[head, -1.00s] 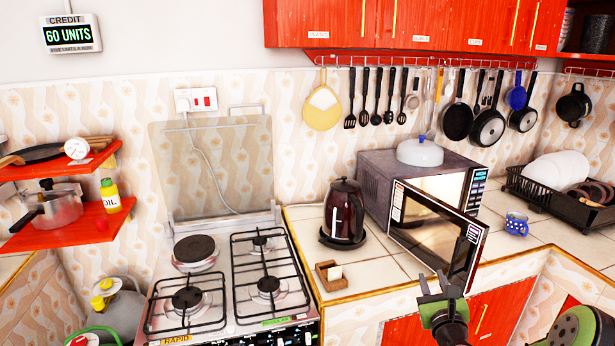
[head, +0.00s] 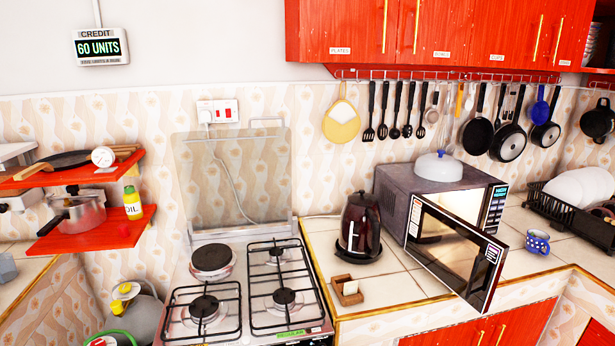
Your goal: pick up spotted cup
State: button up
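The spotted cup (head: 537,241) is small and blue with light spots. It stands on the tiled counter at the right, between the microwave and the dish rack. Its surroundings on the counter are clear, and nothing touches it. My gripper is not in the head view now.
The microwave (head: 393,195) stands left of the cup with its door (head: 452,250) swung open over the counter's front. A black dish rack (head: 572,213) with plates is to the right. A kettle (head: 359,228) and a gas stove (head: 245,295) are further left. Pans (head: 508,142) hang behind.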

aim_at(537, 245)
jog(key=z, duration=1.35)
jog(key=i+l+u, duration=0.4)
jog(key=i, duration=0.15)
jog(key=i+l+u, duration=1.25)
jog(key=l, duration=0.5)
jog(key=k+j, duration=0.05)
